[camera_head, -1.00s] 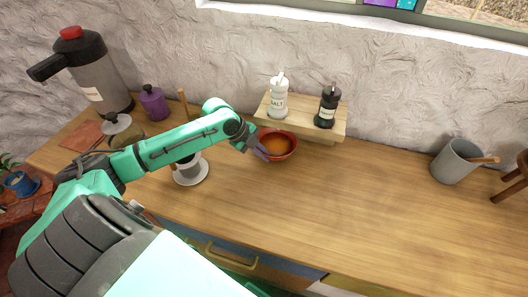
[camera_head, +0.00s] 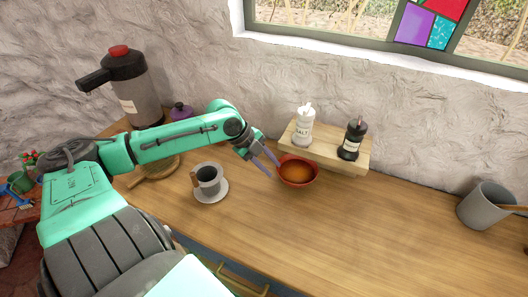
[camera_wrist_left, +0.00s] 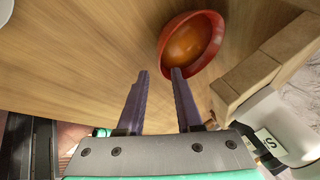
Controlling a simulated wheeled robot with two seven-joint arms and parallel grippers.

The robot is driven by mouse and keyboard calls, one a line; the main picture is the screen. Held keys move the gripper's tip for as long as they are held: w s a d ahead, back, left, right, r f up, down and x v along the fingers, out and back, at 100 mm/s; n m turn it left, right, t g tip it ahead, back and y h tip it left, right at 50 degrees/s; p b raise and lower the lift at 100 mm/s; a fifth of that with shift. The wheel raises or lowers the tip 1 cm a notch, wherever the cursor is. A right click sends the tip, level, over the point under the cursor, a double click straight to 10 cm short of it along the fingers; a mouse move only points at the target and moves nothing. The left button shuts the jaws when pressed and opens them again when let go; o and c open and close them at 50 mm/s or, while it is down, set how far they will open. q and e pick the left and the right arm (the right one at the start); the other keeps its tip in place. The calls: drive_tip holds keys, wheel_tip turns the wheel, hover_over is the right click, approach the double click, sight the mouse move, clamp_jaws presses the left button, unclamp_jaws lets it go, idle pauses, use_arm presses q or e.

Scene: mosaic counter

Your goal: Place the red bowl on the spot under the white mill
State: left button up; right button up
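The red bowl (camera_head: 314,179), with orange-brown contents, sits upright on the wooden counter. It is just in front of the small shelf, below the white mill (camera_head: 303,128) labelled SALT. My left gripper (camera_head: 273,167) is beside the bowl's left side, fingers pointing down towards the counter. In the left wrist view my left gripper (camera_wrist_left: 160,73) is open with nothing between its fingers. There the bowl (camera_wrist_left: 165,48) lies just beyond the fingertips, and one tip overlaps its rim; I cannot tell whether they touch. My right gripper is out of view.
The wooden shelf (camera_head: 325,158) also holds a dark mill (camera_head: 352,141). A grey cup (camera_head: 208,180) stands on a white saucer (camera_head: 217,198) to the left. A dispenser (camera_head: 137,98) is at the back left, a grey pot (camera_head: 485,207) at the right. Counter right of the bowl is clear.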

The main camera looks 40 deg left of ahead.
use_arm(q)
drive_tip(key=shift+p+v, duration=0.6)
drive_tip(key=shift+v, duration=1.25)
